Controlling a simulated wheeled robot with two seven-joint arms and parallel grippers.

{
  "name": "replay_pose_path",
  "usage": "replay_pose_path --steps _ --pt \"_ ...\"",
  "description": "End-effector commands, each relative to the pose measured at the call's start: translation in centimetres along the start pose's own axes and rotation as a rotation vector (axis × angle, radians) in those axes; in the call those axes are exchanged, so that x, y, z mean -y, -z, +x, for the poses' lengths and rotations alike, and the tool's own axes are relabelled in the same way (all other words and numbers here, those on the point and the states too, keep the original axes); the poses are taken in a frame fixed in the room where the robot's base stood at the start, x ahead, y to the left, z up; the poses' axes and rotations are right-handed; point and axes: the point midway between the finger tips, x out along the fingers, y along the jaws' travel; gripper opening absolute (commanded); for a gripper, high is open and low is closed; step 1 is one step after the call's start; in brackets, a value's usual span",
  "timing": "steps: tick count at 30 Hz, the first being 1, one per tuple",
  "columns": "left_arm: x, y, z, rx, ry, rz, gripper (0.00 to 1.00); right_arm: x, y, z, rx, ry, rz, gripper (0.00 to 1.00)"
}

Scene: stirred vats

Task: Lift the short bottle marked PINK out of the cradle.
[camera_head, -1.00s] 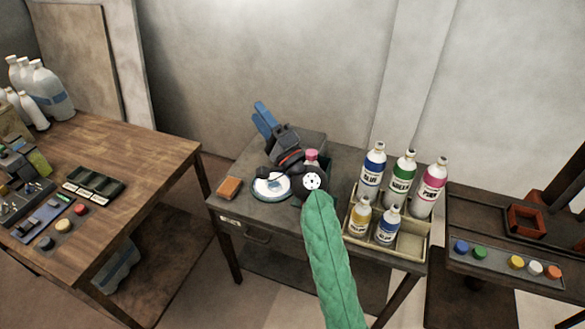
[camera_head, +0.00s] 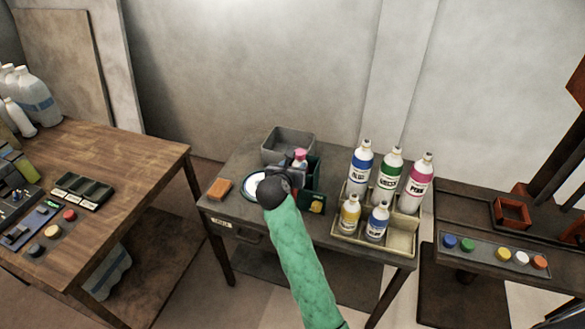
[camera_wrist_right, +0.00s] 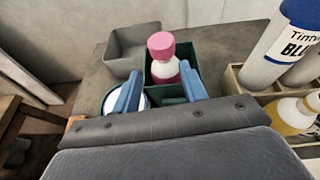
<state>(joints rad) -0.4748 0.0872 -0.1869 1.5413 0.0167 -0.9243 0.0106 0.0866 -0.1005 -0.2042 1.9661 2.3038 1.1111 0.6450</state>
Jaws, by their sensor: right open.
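The short bottle with a pink cap (camera_head: 299,155) stands upright in a dark green cradle (camera_head: 318,172) on the middle table. Its cap and white shoulder also show in the right wrist view (camera_wrist_right: 162,58); its label cannot be read. My right gripper (camera_wrist_right: 162,92) is open and empty, its two blue fingers apart. In that view the fingers point toward the bottle, one on each side of its lower part in the picture; I see no contact. In the head view my dark wrist hides the fingers and part of the cradle. My left gripper is not in view.
A grey bin (camera_head: 289,140) stands behind the cradle. A white round dish (camera_head: 250,186) and an orange sponge (camera_head: 219,188) lie to the left. A beige crate (camera_head: 402,240) with several bottles, including a tall PINK one (camera_head: 417,184), stands to the right.

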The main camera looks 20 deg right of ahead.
Motion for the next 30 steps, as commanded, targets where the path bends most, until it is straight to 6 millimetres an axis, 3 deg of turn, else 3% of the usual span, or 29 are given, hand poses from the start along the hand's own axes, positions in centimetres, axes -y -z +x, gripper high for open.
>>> replay_pose_path --steps 8,21,30 --pt "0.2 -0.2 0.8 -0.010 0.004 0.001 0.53 0.4 0.2 1.1 -0.021 0.020 0.046 0.43" --pt "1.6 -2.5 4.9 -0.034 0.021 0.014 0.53 0.5 0.3 6.6 -0.020 0.020 0.044 0.43" --pt "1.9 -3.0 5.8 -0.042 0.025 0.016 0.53 0.5 0.5 7.8 -0.019 0.019 0.046 0.43"
